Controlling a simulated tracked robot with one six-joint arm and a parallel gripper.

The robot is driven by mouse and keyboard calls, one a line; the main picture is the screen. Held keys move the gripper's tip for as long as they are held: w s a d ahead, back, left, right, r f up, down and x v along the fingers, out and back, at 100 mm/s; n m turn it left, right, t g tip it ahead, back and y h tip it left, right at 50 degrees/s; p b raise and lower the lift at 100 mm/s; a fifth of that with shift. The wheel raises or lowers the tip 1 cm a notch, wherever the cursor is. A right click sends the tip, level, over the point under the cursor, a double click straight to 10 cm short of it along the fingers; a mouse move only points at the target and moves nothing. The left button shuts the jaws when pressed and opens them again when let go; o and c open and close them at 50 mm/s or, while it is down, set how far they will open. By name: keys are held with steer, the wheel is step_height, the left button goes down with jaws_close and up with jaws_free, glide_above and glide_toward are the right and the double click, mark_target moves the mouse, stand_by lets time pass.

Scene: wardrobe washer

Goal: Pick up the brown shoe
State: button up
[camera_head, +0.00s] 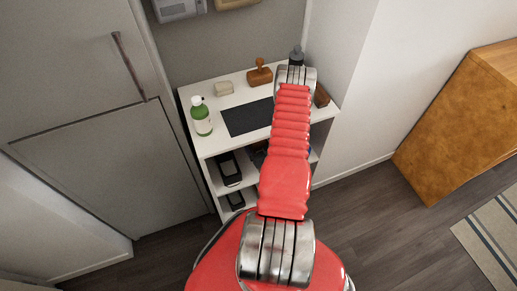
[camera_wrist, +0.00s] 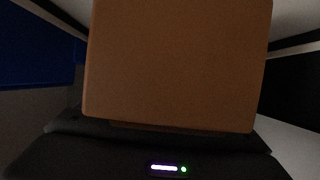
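A large brown, flat-faced thing (camera_wrist: 178,62) fills the middle of the wrist view, very close to my gripper. I cannot tell whether it is the brown shoe, or whether it is held. The black body of my gripper shows below it in the wrist view, with a small light strip; the fingertips cannot be made out. In the head view my red arm reaches over the white shelf unit (camera_head: 216,144) and hides its right part; the gripper itself is hidden. No clear brown shoe shows in the head view.
The shelf top holds a green-and-white bottle (camera_head: 202,118), a pale block (camera_head: 224,88), a brown knobbed thing (camera_head: 259,75) and a dark mat (camera_head: 247,117). A dark shoe-like thing (camera_head: 229,168) lies on the shelf below. An orange-brown cabinet (camera_head: 455,125) stands right; a wall flanks the unit.

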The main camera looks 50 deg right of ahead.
steer(key=c, duration=1.2)
steer(key=shift+r, duration=0.15)
steer(key=shift+r, duration=4.85)
